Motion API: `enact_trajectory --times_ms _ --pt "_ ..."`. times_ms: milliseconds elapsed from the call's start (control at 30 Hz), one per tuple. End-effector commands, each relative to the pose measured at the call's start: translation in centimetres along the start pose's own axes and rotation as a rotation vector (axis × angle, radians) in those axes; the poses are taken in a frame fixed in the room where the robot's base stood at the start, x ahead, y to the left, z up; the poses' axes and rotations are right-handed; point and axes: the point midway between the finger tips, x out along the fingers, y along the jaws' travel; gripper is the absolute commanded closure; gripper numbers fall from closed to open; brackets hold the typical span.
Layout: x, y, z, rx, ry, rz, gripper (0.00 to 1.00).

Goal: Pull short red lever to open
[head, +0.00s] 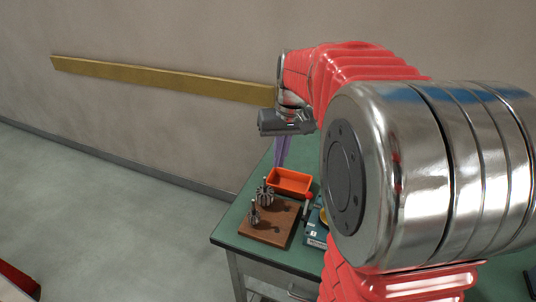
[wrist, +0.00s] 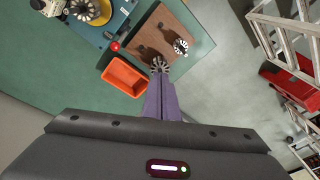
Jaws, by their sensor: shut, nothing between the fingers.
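A short lever with a red ball knob (wrist: 114,46) shows in the wrist view at the edge of a blue machine (wrist: 91,38), just above an orange bin. In the head view a red knob (head: 309,196) shows beside the blue machine (head: 316,233), much of which my arm hides. My gripper (wrist: 160,78) has purple fingers that lie together, with nothing between them. In the head view my gripper (head: 281,152) hangs above the bench behind the orange bin, apart from the lever. The lever's base is too small to make out.
An orange bin (head: 290,181) stands behind a wooden board (head: 282,235) that bears two upright armatures (head: 265,194) (head: 253,213). All are on a green bench (head: 231,226). In the wrist view a ladder (wrist: 285,30) and a red box (wrist: 290,83) stand beyond the bench.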

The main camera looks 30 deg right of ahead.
Motion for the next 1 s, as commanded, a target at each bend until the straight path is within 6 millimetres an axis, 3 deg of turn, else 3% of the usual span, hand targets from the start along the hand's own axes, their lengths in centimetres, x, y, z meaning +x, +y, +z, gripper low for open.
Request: enact_trajectory --times_ms 200,533,700,1000 --pt "2.8 5.3 -3.3 0.069 -0.059 -0.023 1.0" --pt "7.2 12.8 -6.0 0.154 -0.125 -0.067 1.0" --pt "8.0 14.1 -6.3 0.166 -0.136 -0.077 1.0" --pt "8.0 14.1 -6.3 0.166 -0.136 -0.077 1.0"
